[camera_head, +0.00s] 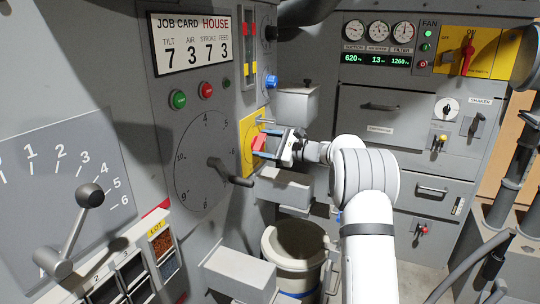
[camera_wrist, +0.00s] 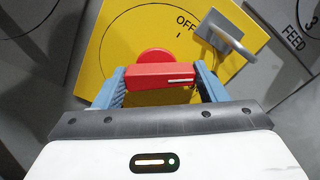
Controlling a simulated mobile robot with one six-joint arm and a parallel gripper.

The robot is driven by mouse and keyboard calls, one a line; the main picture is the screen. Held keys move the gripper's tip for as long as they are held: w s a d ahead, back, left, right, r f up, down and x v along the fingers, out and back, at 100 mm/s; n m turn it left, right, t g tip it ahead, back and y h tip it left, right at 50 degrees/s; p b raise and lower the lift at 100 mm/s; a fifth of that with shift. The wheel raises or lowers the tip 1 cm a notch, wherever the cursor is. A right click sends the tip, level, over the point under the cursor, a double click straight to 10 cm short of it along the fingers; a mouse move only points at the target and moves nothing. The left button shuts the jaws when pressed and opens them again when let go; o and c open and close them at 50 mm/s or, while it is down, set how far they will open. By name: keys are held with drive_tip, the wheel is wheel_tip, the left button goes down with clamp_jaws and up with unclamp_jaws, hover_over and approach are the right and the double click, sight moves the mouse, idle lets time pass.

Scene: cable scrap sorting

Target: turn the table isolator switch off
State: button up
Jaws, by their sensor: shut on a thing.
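The table isolator switch is a red handle (camera_wrist: 160,78) on a yellow plate (camera_wrist: 135,35). The plate carries the word OFF and a short mark at its upper right. The handle's white line lies nearly level in the wrist view and points right. My gripper (camera_wrist: 160,88) is shut on the handle, one blue finger on each end. In the head view the red handle (camera_head: 259,143) shows at the tip of my gripper (camera_head: 268,146), against the yellow plate (camera_head: 247,128) on the left panel. My fingers hide part of the plate there.
A grey hasp (camera_wrist: 225,38) stands out from the plate's upper right corner. A dial with a crank (camera_head: 217,165) is left of the plate. A blue knob (camera_head: 271,81) sits above, grey boxes (camera_head: 283,187) stick out below, and a bin (camera_head: 297,240) stands lower.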

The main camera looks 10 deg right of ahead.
drive_tip(key=n+b, duration=0.5)
drive_tip(key=b, duration=0.1)
drive_tip(key=shift+s+a+f+n, duration=0.2)
drive_tip(key=shift+a+n, duration=0.1)
drive_tip(key=shift+n, duration=0.1)
drive_tip(key=n+b, duration=0.4)
drive_tip(key=b, duration=0.1)
drive_tip(key=shift+a+r+n, duration=0.1)
drive_tip(key=shift+r+n, duration=0.05)
drive_tip(key=shift+n, duration=0.25)
drive_tip(key=shift+r, duration=0.1)
drive_tip(key=o, duration=0.8)
drive_tip(key=shift+b, duration=0.3)
drive_tip(key=shift+c, duration=0.2)
drive_tip(key=shift+o, duration=1.1)
drive_tip(key=p+v, duration=0.1)
drive_tip(key=v, duration=0.7)
